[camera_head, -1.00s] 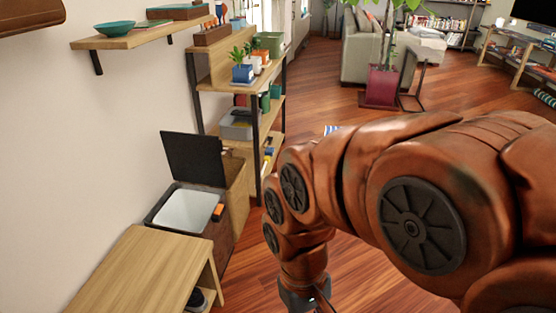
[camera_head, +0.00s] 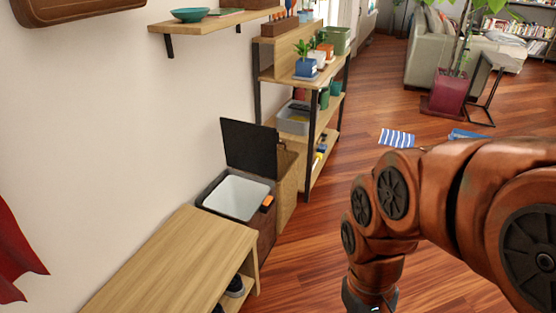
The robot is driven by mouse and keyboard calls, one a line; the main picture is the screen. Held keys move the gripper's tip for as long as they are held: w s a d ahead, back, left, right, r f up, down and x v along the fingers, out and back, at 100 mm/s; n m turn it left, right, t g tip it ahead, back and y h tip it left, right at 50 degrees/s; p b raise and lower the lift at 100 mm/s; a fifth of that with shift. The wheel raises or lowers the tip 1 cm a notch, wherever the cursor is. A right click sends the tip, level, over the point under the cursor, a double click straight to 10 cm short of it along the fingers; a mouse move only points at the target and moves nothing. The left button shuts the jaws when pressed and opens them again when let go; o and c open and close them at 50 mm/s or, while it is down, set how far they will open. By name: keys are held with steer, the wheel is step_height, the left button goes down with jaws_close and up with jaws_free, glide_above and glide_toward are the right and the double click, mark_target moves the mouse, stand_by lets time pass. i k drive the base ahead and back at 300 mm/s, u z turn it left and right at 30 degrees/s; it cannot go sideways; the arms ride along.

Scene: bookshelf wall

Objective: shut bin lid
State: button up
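The bin (camera_head: 266,232) is a dark brown box with a white inner liner (camera_head: 238,197) and an orange tab (camera_head: 267,202) on its rim. It stands against the wall, left of the picture's middle. Its black lid (camera_head: 249,147) is open and stands nearly upright at the back. The bin looks empty as far as I can see into it. My gripper (camera_head: 368,304) hangs at the bottom edge, to the right of the bin and apart from it. Its fingers are mostly cut off by the frame.
A wooden bench (camera_head: 185,262) with shoes below stands in front of the bin. A wooden box (camera_head: 287,185) and a plant shelf (camera_head: 300,72) stand behind it. A wall shelf (camera_head: 215,22) hangs above. The floor (camera_head: 310,240) between bin and arm is clear. A striped cloth (camera_head: 397,138) lies farther back.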

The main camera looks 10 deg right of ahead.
mark_target(249, 147)
steer(key=z, duration=0.35)
steer(key=i, duration=1.05)
steer(key=u, duration=0.45)
